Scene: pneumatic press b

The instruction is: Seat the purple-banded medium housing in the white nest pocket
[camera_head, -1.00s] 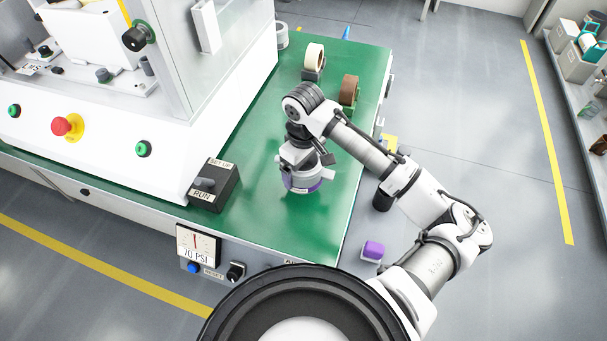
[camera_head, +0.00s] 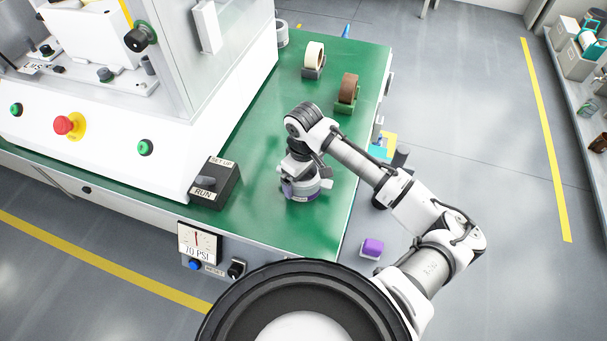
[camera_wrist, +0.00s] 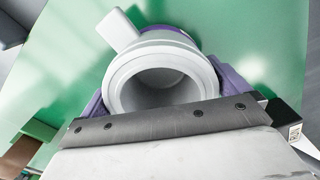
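The medium housing (camera_head: 303,193) is a light grey, round, hollow part with a purple band. It is at my gripper (camera_head: 303,177), above or on the green table; I cannot tell whether its base touches. In the wrist view, the housing's open round mouth (camera_wrist: 161,82) faces me, with purple at its back and both sides and a pale tab at upper left. The gripper appears shut on the housing, as both turn together. I cannot pick out the white nest pocket with certainty.
The white press (camera_head: 110,140) with buttons and a clear guard fills the left. A RUN/SET UP switch box (camera_head: 214,184) stands left of my gripper. A purple block (camera_head: 372,247) lies beyond the table's right edge.

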